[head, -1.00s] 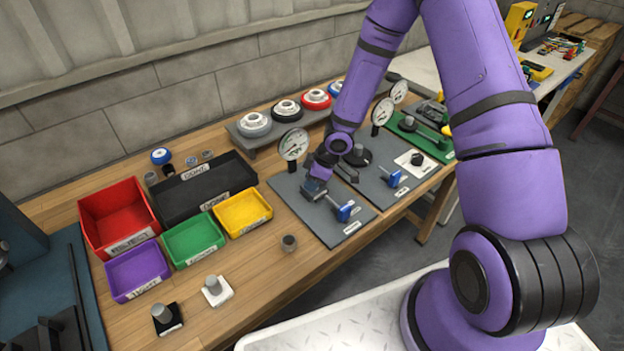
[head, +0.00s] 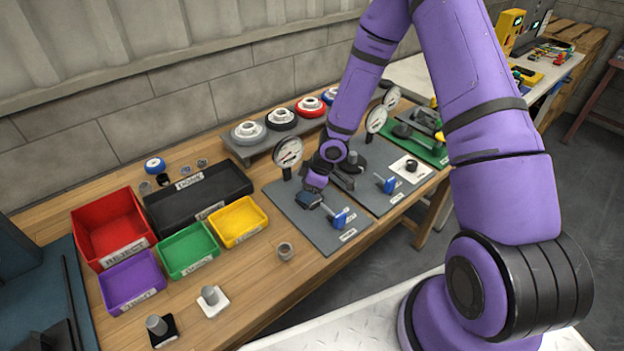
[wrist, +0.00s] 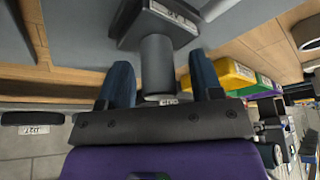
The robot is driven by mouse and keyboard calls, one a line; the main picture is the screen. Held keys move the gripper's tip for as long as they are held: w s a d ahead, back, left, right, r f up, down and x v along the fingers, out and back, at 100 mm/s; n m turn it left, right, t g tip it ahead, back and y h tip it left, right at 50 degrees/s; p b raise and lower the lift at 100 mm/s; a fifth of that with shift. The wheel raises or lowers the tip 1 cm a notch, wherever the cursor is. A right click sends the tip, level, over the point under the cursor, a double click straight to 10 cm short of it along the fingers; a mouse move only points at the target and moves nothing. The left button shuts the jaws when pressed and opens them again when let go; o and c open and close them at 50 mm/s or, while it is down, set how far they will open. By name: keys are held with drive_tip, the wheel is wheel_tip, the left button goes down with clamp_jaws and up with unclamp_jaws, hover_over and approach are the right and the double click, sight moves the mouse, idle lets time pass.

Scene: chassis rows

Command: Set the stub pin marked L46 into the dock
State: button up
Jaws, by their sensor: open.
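In the wrist view the two blue fingers of my gripper (wrist: 158,66) stand open, one on each side of a grey cylindrical pin (wrist: 157,70), with gaps between. The pin meets a dark block (wrist: 140,22) bearing a small label that I cannot read. In the head view my gripper (head: 318,182) is low over the near grey board (head: 318,232), at a dark block (head: 308,199) beside a blue clamp (head: 340,218). The pin there is hidden by the gripper. I cannot read L46 anywhere or tell for sure which fixture is the dock.
Grey pins stand on a white base (head: 214,306) and a black base (head: 166,336) at the front. Coloured bins, including a green one (head: 189,250), are at left. A dial gauge (head: 288,152) rises close behind my gripper.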

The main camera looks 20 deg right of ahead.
drive_tip(key=v, duration=1)
drive_tip(key=shift+r, duration=0.3)
drive_tip(key=shift+d, duration=0.1)
idle(0.5)
drive_tip(key=s+d+r+m+h, duration=0.3)
drive_tip(key=s+r+h, duration=0.1)
drive_tip(key=r, duration=0.6)
drive_tip(key=s+d+r+m+h, duration=0.3)
drive_tip(key=s+d+r, duration=0.15)
drive_tip(key=r, duration=0.65)
drive_tip(key=s+a+r+m+t+y, duration=0.1)
drive_tip(key=s+a+r+m, duration=0.1)
drive_tip(key=s+r, duration=0.5)
drive_tip(key=s+a+r+m+t+y, duration=0.1)
drive_tip(key=s+r+m+t+y, duration=0.1)
drive_tip(key=s+r+m, duration=0.2)
drive_tip(key=s+r, duration=0.3)
drive_tip(key=s, duration=0.5)
drive_tip(key=shift+s+a+r+m, duration=0.2)
drive_tip(key=shift+a+m, duration=0.1)
drive_tip(key=shift+a, duration=0.1)
